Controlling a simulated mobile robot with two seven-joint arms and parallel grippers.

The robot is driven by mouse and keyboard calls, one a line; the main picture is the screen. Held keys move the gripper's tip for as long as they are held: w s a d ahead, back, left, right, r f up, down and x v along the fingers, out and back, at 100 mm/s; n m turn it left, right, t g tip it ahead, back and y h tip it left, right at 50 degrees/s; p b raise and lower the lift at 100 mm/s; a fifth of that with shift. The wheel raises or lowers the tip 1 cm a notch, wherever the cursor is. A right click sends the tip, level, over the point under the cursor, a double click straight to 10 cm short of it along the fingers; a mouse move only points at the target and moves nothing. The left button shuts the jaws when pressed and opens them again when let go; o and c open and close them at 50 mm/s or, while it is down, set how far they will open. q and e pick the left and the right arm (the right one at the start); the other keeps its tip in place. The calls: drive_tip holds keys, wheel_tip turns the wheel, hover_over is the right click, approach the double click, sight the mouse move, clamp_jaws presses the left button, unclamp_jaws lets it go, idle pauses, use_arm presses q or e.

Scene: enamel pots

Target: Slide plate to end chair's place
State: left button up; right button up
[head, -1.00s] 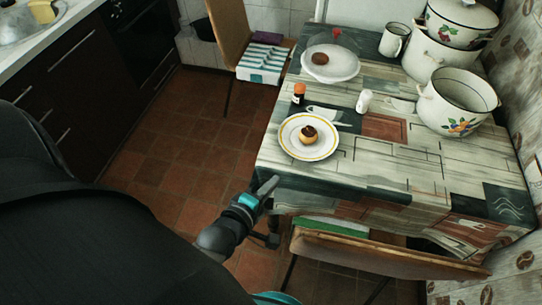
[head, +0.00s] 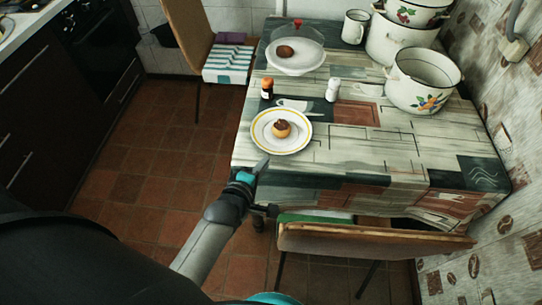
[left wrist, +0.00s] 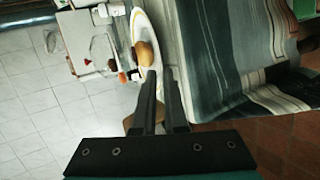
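A white plate with a yellow rim band (head: 262,143) lies near the table's front-left edge. A small brown-topped pastry (head: 282,129) sits on it. My left gripper (head: 264,160) is at the table edge, its tips close to the plate's near rim. In the left wrist view, the two fingers (left wrist: 161,75) are a small gap apart, with the plate (left wrist: 142,22) and pastry (left wrist: 146,53) just beyond them. Whether the tips touch the rim is unclear. One chair (head: 370,242) stands at the near side, another (head: 228,63) at the far left. My right gripper is not seen.
On the table (head: 350,150) stand a small dark bottle (head: 267,90), a white shaker (head: 332,91), a covered dish (head: 296,58), a mug (head: 354,27) and enamel pots (head: 424,82). The table's front middle is clear. A wall bounds the right.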

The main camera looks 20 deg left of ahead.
sight(274, 153)
use_arm(q)
drive_tip(key=b+x, duration=0.2)
drive_tip(key=x, duration=0.4)
drive_tip(key=shift+w+f, duration=0.15)
drive_tip(key=shift+w, duration=0.15)
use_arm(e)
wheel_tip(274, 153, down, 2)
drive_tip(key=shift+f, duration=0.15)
use_arm(q)
drive_tip(key=shift+c, duration=0.4)
clamp_jaws()
idle(0.5)
